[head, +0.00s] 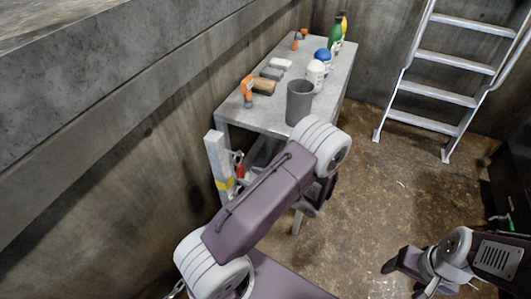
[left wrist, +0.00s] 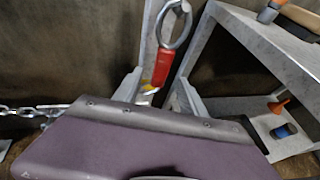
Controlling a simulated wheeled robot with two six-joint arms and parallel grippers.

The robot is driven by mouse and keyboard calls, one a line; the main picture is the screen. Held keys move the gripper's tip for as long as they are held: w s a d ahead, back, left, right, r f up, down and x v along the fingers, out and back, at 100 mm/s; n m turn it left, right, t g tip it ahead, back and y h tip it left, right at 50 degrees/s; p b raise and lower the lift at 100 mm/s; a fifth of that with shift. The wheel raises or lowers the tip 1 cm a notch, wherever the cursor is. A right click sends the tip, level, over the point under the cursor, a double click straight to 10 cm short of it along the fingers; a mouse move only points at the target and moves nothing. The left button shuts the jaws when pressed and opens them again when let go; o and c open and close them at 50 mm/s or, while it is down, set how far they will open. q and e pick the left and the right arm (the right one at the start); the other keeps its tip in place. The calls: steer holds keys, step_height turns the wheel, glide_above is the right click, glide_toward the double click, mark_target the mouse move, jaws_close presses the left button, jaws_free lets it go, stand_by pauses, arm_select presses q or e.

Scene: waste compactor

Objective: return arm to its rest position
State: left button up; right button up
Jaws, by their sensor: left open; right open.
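My left arm's purple link crosses the middle of the head view and hides most of my left gripper. In the left wrist view, my left gripper (left wrist: 156,92) is open, its two grey fingers apart. My right gripper (head: 392,266) is open and empty at lower right, above the floor.
A grey table (head: 270,119) stands along the left wall, close to my left arm. It holds a grey bin (head: 299,103), bottles, sponges and orange-handled tools. A metal ladder (head: 445,93) leans at the back right. A chain (left wrist: 32,110) hangs at left. The floor at centre right is clear.

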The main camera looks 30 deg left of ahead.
arm_select(q)
steer(key=s+d+r+n+g+h, duration=0.1)
steer(key=s+d+n+g+h, duration=0.1)
steer(key=s+n+g+h, duration=0.4)
steer(key=s+d+r+n+t+h, duration=0.2)
steer(key=s+d+n+h, duration=0.35)
steer(key=d+n, duration=0.3)
steer(key=w+d+r+n+t+h+p, duration=0.1)
steer(key=d+r+n+p, duration=0.1)
steer(key=r+p, duration=0.6)
steer(key=w+d+r+n+t+h+p, duration=0.1)
steer(key=w+r+n+t+p, duration=0.1)
steer(key=r+p, duration=0.6)
step_height(320, 180, up, 3)
steer(key=shift+d+r+n, duration=0.1)
steer(key=shift+d+n, duration=0.3)
steer(key=shift+n, duration=0.25)
steer(key=shift+p, duration=0.3)
